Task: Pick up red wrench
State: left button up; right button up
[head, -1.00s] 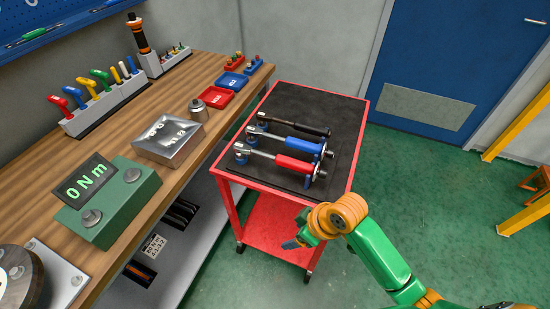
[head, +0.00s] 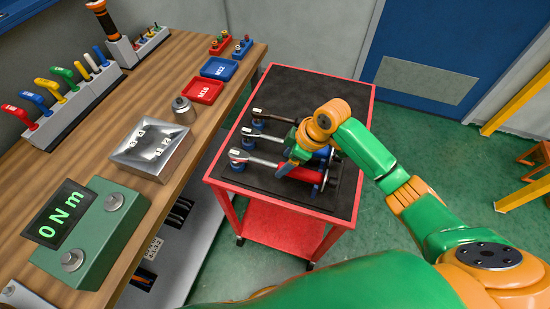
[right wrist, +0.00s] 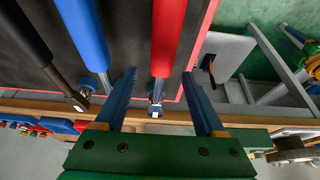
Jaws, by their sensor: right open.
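The red wrench (head: 308,174) lies nearest on the cart, its silver shaft and head pointing left. In the right wrist view its red handle (right wrist: 168,38) runs down the middle. My right gripper (head: 286,164) hangs over the red wrench, hiding part of it. In the right wrist view the fingers of my right gripper (right wrist: 159,75) are open, one on each side of the shaft line; I cannot tell their height above it. The blue wrench (head: 270,137) lies just behind, its handle (right wrist: 84,30) left of the fingers. My left gripper is out of view.
A black-handled wrench (head: 271,116) lies beyond the blue one on the red cart (head: 240,195). The wooden workbench (head: 100,165) stands left, holding a torque display (head: 62,213), a metal block (head: 152,146) and small trays. The cart's far end is clear.

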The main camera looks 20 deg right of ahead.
aim_at(275, 167)
jog(key=x, duration=0.3)
jog(key=shift+s+f, duration=0.3)
jog(key=shift+w+f, duration=0.25)
jog(key=shift+w, duration=0.15)
jog(key=shift+s+r, duration=0.15)
jog(key=shift+s, duration=0.05)
jog(key=c, duration=1)
grip_shut()
jog(key=shift+w, duration=0.1)
